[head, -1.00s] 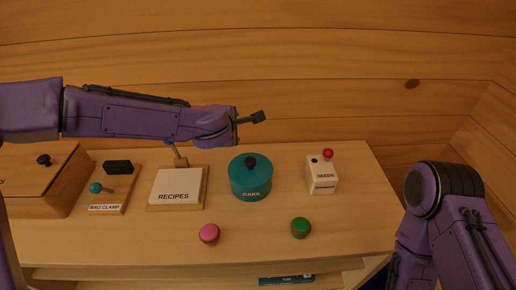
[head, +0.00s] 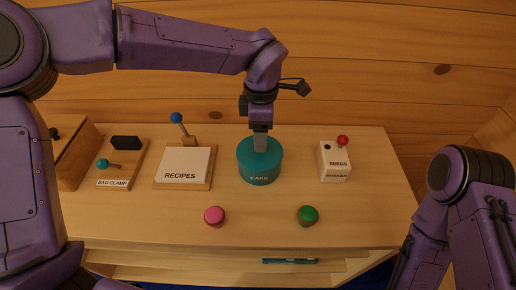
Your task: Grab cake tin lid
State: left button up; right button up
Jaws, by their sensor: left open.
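The teal cake tin (head: 260,173), labelled CAKE, stands upright on the wooden counter, with its lid (head: 246,152) on top. My left gripper (head: 260,146) points down right over the middle of the lid. Its fingers are open and hide the lid's black knob; whether they touch it I cannot tell. My right arm is at the right edge, and its gripper is out of view.
Left of the tin are the RECIPES board (head: 184,164), the bag clamp board (head: 120,172) and a wooden box (head: 76,160). The white SEEDS box (head: 335,162) is to the right. A pink knob (head: 214,215) and a green knob (head: 308,215) are in front. The counter's right end (head: 380,190) is clear.

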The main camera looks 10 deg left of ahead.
pick_arm(q)
jog(key=shift+a+f, duration=0.1)
jog(key=shift+f, duration=1.3)
jog(key=shift+s, duration=0.1)
jog(key=c, duration=1.1)
grip_shut()
jog(key=shift+r, duration=0.15)
